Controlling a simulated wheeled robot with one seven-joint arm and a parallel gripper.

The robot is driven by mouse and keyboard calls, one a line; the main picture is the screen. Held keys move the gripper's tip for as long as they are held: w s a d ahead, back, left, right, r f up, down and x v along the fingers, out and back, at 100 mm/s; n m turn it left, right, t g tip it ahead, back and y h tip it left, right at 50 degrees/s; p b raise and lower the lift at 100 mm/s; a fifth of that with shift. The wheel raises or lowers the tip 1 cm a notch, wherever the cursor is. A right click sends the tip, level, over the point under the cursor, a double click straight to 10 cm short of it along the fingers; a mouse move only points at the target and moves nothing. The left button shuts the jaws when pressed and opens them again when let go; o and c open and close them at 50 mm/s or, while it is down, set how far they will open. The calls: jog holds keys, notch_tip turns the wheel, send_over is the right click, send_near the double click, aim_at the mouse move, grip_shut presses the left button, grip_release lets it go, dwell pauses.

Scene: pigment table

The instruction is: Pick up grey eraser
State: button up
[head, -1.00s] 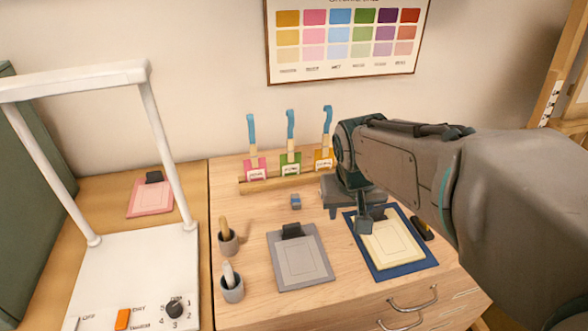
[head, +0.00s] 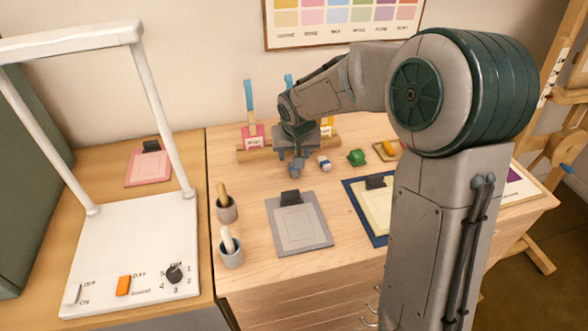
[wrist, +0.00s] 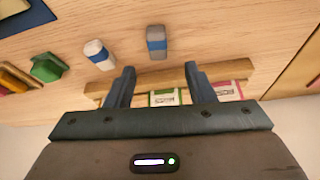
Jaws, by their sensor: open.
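The grey eraser (wrist: 156,42) with a blue band lies on the wooden table in the wrist view. It also shows in the head view (head: 296,169), just in front of my gripper. My gripper (wrist: 161,68) is open and empty. Its two fingers point toward the eraser, which sits just past the fingertips and roughly midway between them. In the head view my gripper (head: 293,148) is low over the table near the rack, its fingertips hard to make out.
A white eraser (wrist: 98,54) with a blue sleeve lies beside the grey one. A green object (wrist: 46,68) is farther left. The wooden rack (wrist: 240,76) with labelled holders is close to my fingers.

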jog(key=shift+x, duration=3.2)
jog(key=shift+d, duration=0.15)
jog(key=c, duration=1.1)
